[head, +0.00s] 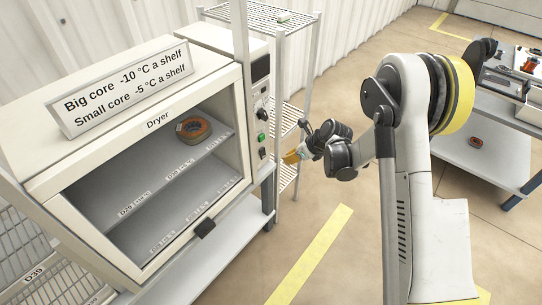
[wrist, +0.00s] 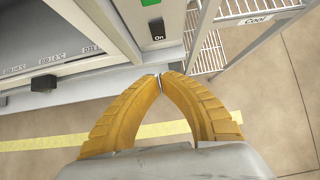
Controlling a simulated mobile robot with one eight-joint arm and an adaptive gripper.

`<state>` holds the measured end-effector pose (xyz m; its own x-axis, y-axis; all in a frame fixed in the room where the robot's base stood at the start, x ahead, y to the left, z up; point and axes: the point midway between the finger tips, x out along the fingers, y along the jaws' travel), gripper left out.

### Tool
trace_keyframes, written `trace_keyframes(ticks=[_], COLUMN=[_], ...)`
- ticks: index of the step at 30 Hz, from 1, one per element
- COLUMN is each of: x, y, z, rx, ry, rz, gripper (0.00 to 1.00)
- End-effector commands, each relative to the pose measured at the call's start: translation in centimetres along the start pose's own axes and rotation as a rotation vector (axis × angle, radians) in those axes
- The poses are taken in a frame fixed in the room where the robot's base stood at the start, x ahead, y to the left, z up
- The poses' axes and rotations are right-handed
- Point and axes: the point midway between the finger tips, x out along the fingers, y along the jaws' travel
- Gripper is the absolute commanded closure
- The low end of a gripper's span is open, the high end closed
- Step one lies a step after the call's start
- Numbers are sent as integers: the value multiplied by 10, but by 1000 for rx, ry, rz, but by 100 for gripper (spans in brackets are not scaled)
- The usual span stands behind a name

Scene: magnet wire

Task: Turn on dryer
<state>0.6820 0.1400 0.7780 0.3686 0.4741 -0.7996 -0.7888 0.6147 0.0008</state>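The dryer (head: 155,122) is a cream cabinet at the left of the head view, with its front opening facing me. Its right-hand panel has a display, a dark knob (head: 262,115) and a green button (head: 262,138). In the wrist view, the green button (wrist: 150,2) is cut off by the top edge, and a dark switch labelled "On" (wrist: 157,28) is below it. My gripper (head: 290,157) is to the right of the panel, apart from it. In the wrist view, the yellow fingertips (wrist: 160,77) meet with nothing between them, below the "On" label.
A copper-coloured core (head: 193,130) sits on the dryer's upper shelf. A wire rack (head: 265,17) stands behind the dryer; its "Cool" shelf (wrist: 257,20) is close right of the panel. A workbench (head: 500,155) is at the far right. Open floor with yellow lines lies between.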

Motion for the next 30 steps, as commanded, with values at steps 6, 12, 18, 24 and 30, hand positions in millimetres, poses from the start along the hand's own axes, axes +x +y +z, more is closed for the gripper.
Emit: trace_keyframes(ticks=[6,12,18,24,30], x=[6,37,82,114,127], y=[0,0,0,0,-1], z=[-1,-2,-2,9,24], rx=[0,-2,-2,-2,-1], ry=[-1,-1,-1,-2,-1], rz=[0,0,0,0,-1], gripper=[100,100,100,100,100])
